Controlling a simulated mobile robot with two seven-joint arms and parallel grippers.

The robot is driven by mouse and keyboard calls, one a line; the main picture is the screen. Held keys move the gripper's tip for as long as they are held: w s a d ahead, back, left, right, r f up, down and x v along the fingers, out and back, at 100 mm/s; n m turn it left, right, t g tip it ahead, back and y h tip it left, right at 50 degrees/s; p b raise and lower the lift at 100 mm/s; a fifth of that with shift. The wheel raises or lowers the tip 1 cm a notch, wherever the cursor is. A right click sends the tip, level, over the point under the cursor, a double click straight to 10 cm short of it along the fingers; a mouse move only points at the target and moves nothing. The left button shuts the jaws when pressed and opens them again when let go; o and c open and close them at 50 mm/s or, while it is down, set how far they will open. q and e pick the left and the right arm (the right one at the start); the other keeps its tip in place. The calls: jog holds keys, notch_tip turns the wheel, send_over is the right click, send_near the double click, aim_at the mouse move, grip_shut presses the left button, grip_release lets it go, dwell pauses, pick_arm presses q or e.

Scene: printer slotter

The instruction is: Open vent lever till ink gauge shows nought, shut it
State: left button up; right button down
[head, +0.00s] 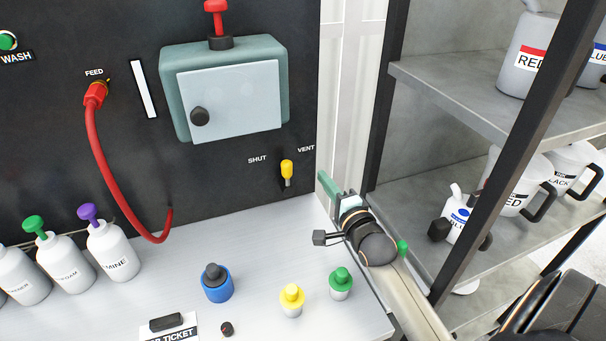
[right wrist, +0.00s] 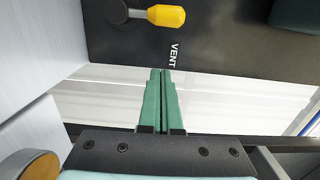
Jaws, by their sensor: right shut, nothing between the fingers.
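The yellow-handled vent lever (head: 287,170) is on the dark panel between the SHUT and VENT labels. Its handle points up from the pivot. It also shows at the top of the right wrist view (right wrist: 165,15). A narrow white upright strip (head: 144,89) on the panel may be the ink gauge; no mark or level can be read on it. My right gripper (head: 327,185) is to the right of the lever, apart from it. Its green fingers are shut and empty in the right wrist view (right wrist: 161,75), just past the VENT label. My left gripper is not in view.
A teal box (head: 275,60) with a pale door stands out above the lever. A red hose (head: 110,165) hangs at the left. Several bottles and small capped pots stand on the counter (head: 250,245). A shelf rack (head: 440,85) with jugs is at the right.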

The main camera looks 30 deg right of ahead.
aim_at(286, 175)
jog(key=shift+w+a+p, duration=0.2)
jog(key=shift+w+a, duration=0.6)
jog(key=shift+w, duration=0.35)
jog(key=shift+w+a+p, duration=0.15)
jog(key=shift+w+a, duration=0.6)
jog(key=shift+w, duration=0.35)
